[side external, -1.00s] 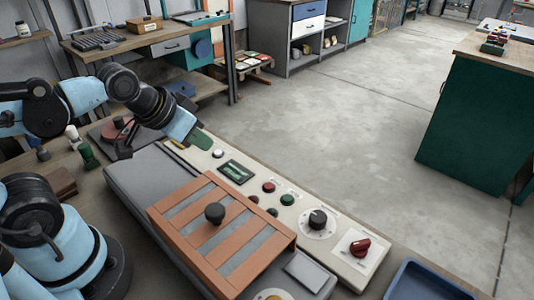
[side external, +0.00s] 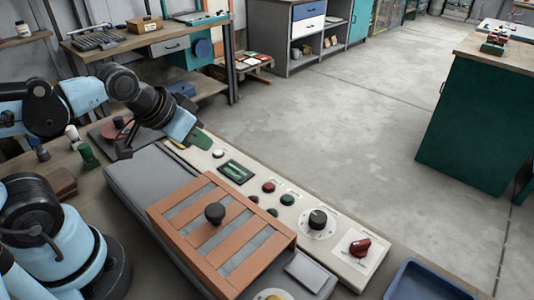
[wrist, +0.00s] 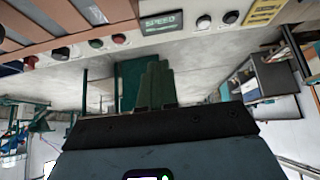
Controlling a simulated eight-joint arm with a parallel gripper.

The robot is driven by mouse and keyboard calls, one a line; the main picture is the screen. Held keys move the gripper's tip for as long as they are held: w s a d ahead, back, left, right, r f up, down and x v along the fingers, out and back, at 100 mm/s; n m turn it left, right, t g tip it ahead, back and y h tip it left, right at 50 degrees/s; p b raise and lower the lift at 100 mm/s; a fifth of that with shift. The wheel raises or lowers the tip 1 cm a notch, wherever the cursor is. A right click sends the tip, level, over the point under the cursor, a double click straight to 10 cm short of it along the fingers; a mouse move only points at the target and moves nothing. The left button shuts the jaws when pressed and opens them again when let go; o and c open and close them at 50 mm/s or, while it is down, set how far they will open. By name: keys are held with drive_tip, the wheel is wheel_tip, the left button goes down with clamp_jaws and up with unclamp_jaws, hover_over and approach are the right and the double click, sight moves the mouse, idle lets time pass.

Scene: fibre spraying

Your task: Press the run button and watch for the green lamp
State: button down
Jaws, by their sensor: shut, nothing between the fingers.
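My gripper (side external: 201,139) is shut and empty, its green fingers above the far left end of the cream control panel (side external: 335,236). The fingers (wrist: 155,84) also show shut in the wrist view. The panel carries a white button (side external: 218,153), a display (side external: 236,171), a red button (side external: 268,187) and a green button (side external: 288,199). Two small dark round caps, one reddish (side external: 253,199) and one greenish (side external: 272,212), sit nearer the slatted cover. No green lamp looks lit. The labels are too small to tell which is the run button. In the wrist view the display (wrist: 162,22) reads SPEED.
A black dial (side external: 317,219) and a red selector knob (side external: 359,247) are further along the panel. An orange slatted cover (side external: 180,221) with a black knob (side external: 214,212) stands beside it. A blue tray (side external: 425,284) lies at the bottom right. The air above the panel's buttons is clear.

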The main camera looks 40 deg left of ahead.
drive_tip(key=shift+w, duration=0.1)
drive_tip(key=n+g+h, duration=0.2)
drive_tip(key=n+h, duration=0.5)
drive_tip(key=n, duration=0.9)
hover_over(283, 198)
drive_tip(key=shift+f, duration=0.4)
drive_tip(key=shift+f, duration=4.45)
drive_tip(key=shift+f, duration=0.1)
drive_tip(key=shift+f, duration=0.3)
